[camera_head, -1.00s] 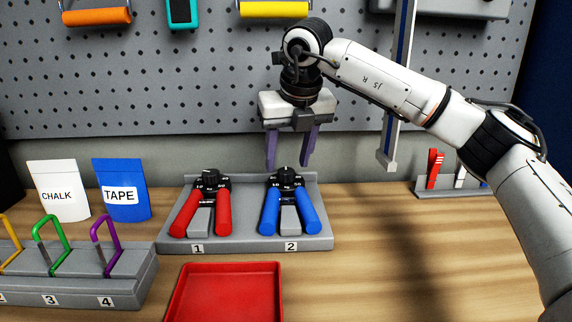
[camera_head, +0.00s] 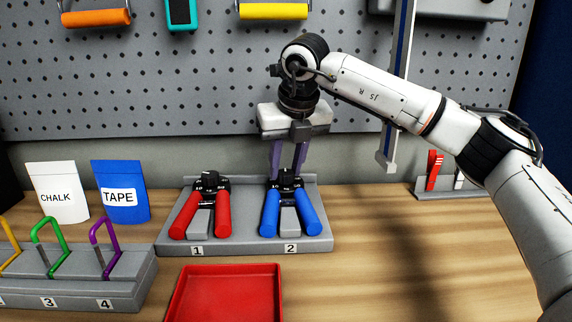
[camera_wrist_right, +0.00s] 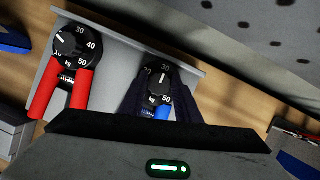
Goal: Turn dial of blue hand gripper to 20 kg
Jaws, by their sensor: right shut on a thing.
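The blue hand gripper (camera_head: 270,214) lies in slot 2 of a grey stand (camera_head: 250,243), its two blue handles toward me. Its black dial (camera_head: 286,177) is at the far end. My right gripper (camera_head: 287,171) points down with its purple fingers shut on this dial. In the right wrist view the dial (camera_wrist_right: 158,78) sits between the dark fingers, with 20, 30 and 50 readable around it. Its white mark is small; I cannot tell exactly which number it points to. The fingers hide part of the scale. My left gripper is not in view.
A red hand gripper (camera_head: 222,214) lies in slot 1, close on the left. A red tray (camera_head: 226,266) is in front of the stand. Chalk (camera_head: 57,190) and tape (camera_head: 121,190) pouches stand left. A pegboard (camera_head: 200,80) rises behind.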

